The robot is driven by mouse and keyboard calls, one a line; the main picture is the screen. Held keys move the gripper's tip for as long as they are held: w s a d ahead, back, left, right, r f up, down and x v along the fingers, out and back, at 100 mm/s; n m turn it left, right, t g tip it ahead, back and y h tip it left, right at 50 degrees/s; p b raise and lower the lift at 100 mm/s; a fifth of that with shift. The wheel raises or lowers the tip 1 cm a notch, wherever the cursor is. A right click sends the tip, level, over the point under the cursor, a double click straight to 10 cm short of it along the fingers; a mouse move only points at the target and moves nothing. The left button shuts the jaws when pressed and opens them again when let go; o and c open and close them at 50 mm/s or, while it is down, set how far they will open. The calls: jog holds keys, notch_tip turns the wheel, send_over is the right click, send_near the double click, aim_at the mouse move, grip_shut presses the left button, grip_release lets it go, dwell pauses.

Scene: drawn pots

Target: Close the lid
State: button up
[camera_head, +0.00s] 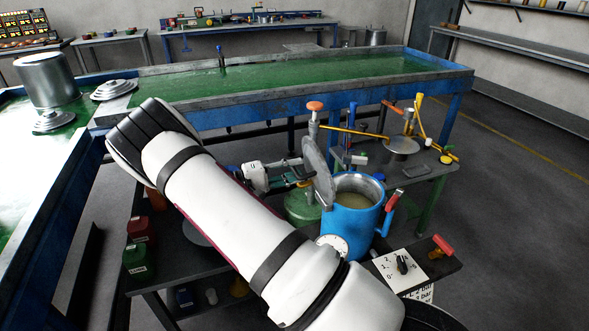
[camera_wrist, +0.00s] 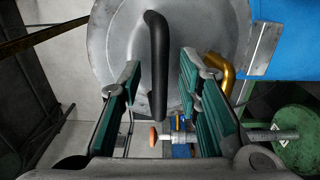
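A blue pot (camera_head: 351,222) stands on the dark cart with its grey lid (camera_head: 318,172) open. The lid stands almost upright at the pot's left rim. The wrist view shows the lid's grey face (camera_wrist: 112,40) with a dark bar handle (camera_wrist: 157,50), and part of the blue pot (camera_wrist: 293,45) at upper right. My gripper (camera_wrist: 160,82) is open, its teal-padded fingers on either side of the handle, with gaps visible.
A panel with a black knob (camera_head: 402,264) and a red-handled valve (camera_head: 440,245) sit right of the pot. A gauge (camera_head: 333,245) is on its front. A green tank (camera_head: 300,207) stands behind left. Tall orange- and blue-topped fittings (camera_head: 315,107) rise behind the lid.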

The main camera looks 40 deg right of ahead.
jog(key=shift+d, duration=0.1)
grip_shut()
